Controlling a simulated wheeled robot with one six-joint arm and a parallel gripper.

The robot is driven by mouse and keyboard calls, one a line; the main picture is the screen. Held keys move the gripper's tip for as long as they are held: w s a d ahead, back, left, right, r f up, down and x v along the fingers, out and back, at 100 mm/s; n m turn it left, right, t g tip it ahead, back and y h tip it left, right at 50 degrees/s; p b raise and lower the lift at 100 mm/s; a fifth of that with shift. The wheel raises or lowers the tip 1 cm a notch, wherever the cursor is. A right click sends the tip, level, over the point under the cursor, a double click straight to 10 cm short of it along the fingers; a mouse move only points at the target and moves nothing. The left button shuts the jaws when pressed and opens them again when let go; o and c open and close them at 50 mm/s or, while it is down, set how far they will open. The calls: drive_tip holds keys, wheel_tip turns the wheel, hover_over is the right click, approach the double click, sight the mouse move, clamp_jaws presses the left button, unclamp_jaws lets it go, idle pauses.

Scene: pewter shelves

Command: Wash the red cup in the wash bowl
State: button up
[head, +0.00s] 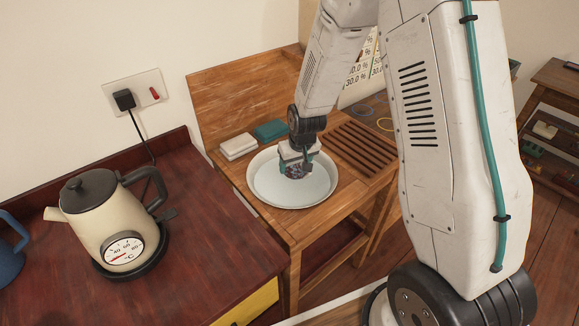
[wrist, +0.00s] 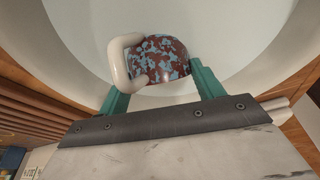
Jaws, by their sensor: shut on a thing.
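The white wash bowl (head: 252,186) stands on a wooden stand, with a pale, smooth bluish surface inside. My gripper (head: 296,163) points down over the bowl, its teal fingers shut on the red cup (head: 294,173). In the wrist view, the cup (wrist: 165,57) is brownish red with light blue patches and has a white handle on its left. The fingers of my gripper (wrist: 162,84) sit on either side of it. The cup is within the bowl's outline; I cannot tell whether it touches the bottom or the water.
A white block (head: 238,147) and a teal block (head: 270,130) lie behind the bowl. A slatted wooden rack (head: 357,150) is to its right. A cream kettle (head: 108,222) stands on the dark red counter (head: 205,255) at left, with a blue mug (head: 12,236) at the edge.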

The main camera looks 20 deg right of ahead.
drive_tip(key=shift+s+a, duration=0.3)
drive_tip(key=shift+a, duration=0.55)
drive_tip(key=shift+s+a, duration=0.25)
drive_tip(key=shift+a, duration=0.6)
drive_tip(key=shift+s+a, duration=0.3)
drive_tip(key=shift+a, duration=0.55)
drive_tip(key=shift+w+d, duration=0.3)
drive_tip(key=shift+d, duration=0.55)
drive_tip(key=shift+w+d, duration=0.25)
drive_tip(key=shift+d, duration=0.65)
drive_tip(key=shift+w+d, duration=0.3)
drive_tip(key=shift+d, duration=0.55)
drive_tip(key=shift+s+a, duration=0.2)
drive_tip(key=shift+a, duration=0.45)
drive_tip(key=shift+s+a, duration=0.2)
drive_tip(key=shift+a, duration=0.45)
wheel_tip(320, 180, up, 10)
